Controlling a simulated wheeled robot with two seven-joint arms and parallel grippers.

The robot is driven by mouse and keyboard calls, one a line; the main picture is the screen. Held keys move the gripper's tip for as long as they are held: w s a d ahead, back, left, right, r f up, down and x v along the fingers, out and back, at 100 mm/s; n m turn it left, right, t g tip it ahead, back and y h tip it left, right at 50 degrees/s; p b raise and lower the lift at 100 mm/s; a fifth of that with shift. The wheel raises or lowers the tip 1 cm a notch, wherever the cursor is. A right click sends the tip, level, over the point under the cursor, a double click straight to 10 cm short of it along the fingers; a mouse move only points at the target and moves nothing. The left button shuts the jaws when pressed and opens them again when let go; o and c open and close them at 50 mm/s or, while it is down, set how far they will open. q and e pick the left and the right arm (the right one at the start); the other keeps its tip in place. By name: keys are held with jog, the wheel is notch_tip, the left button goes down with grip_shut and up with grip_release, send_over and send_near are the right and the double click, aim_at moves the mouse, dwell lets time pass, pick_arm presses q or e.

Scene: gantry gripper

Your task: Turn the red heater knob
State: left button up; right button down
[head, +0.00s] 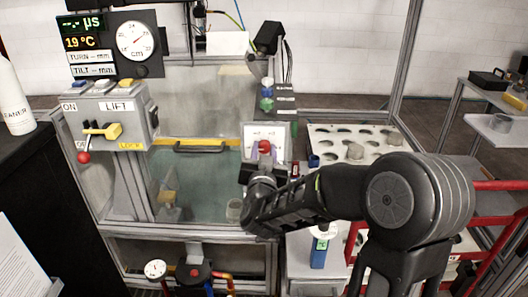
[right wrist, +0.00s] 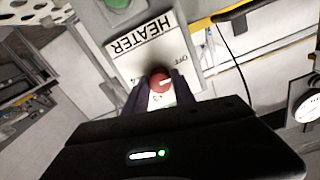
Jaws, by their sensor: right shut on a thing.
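The red heater knob (head: 265,147) sits on a white dial panel (head: 252,132) right of the tank in the head view. In the right wrist view the knob (right wrist: 161,82) lies below the printed word HEATER (right wrist: 139,38), with OFF to its right. My right gripper (right wrist: 158,90) has one finger on each side of the knob and is shut on it. In the head view my right arm reaches in from the right, and the gripper (head: 262,172) is just below the knob. My left gripper is in neither view.
A grey LIFT box (head: 115,118) with a red-tipped lever stands at the left. A glass-fronted tank (head: 200,180) is in the middle. A white tray with round holes (head: 330,139) lies right of the heater panel. A green button (right wrist: 118,3) is above the HEATER label.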

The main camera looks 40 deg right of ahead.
jog(key=shift+f+m+b, duration=0.25)
jog(key=shift+m+b, duration=0.55)
jog(key=shift+b, duration=0.35)
jog(key=m+b, duration=1.5)
jog(key=b, duration=0.1)
jog(key=shift+m+b, duration=0.85)
jog(key=shift+m, duration=0.05)
jog(key=m+b, duration=0.3)
jog(key=shift+m, duration=0.3)
jog(key=m+b, duration=0.4)
jog(key=m, duration=0.1)
jog(key=shift+m+b, duration=0.3)
jog(key=shift+b, duration=0.1)
jog(key=m+b, duration=0.4)
jog(key=m, duration=0.1)
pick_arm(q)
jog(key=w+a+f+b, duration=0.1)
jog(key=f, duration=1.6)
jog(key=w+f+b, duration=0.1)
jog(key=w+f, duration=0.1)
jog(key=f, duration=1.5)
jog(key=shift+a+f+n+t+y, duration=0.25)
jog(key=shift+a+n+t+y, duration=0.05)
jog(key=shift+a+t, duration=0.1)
pick_arm(e)
jog(key=shift+r+m, duration=0.1)
jog(key=shift+m, duration=1.5)
